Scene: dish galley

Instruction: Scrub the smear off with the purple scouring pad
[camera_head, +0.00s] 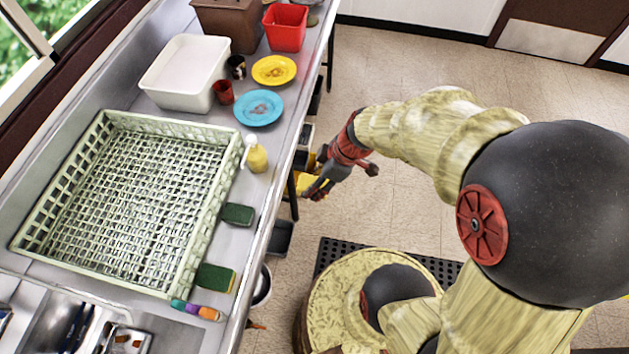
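I cannot make out a plainly purple scouring pad. A small item with teal, purple and orange parts (197,310) lies by the rack's front corner; its kind is unclear. Two dark green pads, one farther back (237,214) and one nearer (215,278), lie on the counter beside the rack. A blue plate (251,117) bears a reddish-brown smear (262,107). A yellow plate (260,78) behind it bears an orange-brown mark (274,70). My gripper (314,190) hangs right of the counter edge, over the floor, apart from the plates and pads. Its finger opening is unclear.
A pale green dish rack (241,150) fills much of the counter (245,190). A soap bottle (257,157), red cup (223,92), dark cup (237,66), white tub (163,92), brown bin (226,22) and red bin (286,28) stand there. Open floor lies right.

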